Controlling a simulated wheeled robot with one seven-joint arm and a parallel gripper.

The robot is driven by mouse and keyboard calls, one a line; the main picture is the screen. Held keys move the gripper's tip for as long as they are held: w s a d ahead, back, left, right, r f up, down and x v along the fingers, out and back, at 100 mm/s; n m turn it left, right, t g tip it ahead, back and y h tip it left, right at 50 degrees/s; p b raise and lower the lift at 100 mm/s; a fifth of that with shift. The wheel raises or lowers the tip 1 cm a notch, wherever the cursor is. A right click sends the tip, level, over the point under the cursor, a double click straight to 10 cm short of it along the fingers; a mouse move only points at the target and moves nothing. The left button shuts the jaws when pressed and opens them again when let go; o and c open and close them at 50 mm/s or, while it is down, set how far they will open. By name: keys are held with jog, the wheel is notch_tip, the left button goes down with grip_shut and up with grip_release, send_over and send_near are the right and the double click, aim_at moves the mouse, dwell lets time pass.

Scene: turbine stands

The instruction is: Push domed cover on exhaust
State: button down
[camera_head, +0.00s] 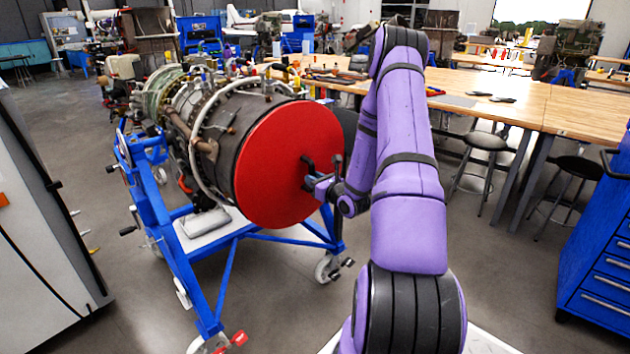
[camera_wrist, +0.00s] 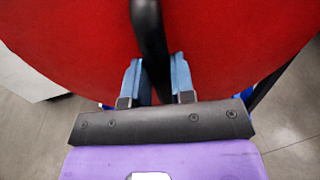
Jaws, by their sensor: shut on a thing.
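The domed cover is a large red disc (camera_head: 284,165) with a black handle, at the exhaust end of the turbine engine (camera_head: 205,130) in the head view. In the head view it lies over the engine's end, and the exhaust opening behind it is hidden. I cannot tell whether it is fully seated. My gripper (camera_head: 312,184) is at the right part of the red face. In the wrist view, my gripper (camera_wrist: 157,80) has its two blue fingers shut on the black handle (camera_wrist: 149,30), with the red cover (camera_wrist: 75,30) filling the space behind.
The engine rests on a blue wheeled stand (camera_head: 232,275). Wooden workbenches (camera_head: 500,95) with stools (camera_head: 487,143) stand at the right. A blue drawer cabinet (camera_head: 602,255) is at the right edge and a pale cabinet (camera_head: 40,230) at the left. Grey floor is open in front of the stand.

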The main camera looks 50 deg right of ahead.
jog(key=shift+w+r, duration=0.25)
jog(key=shift+w, duration=0.35)
jog(key=c, duration=1.3)
grip_release()
jog(key=o, duration=0.3)
jog(key=shift+w+f, duration=0.15)
jog(key=shift+w, duration=0.05)
jog(key=shift+o, duration=1.3)
jog(key=shift+s+f, duration=0.1)
jog(key=shift+s, duration=0.1)
jog(key=shift+s, duration=0.15)
jog(key=s, duration=0.7)
jog(key=shift+a, duration=0.35)
jog(key=shift+w, duration=0.1)
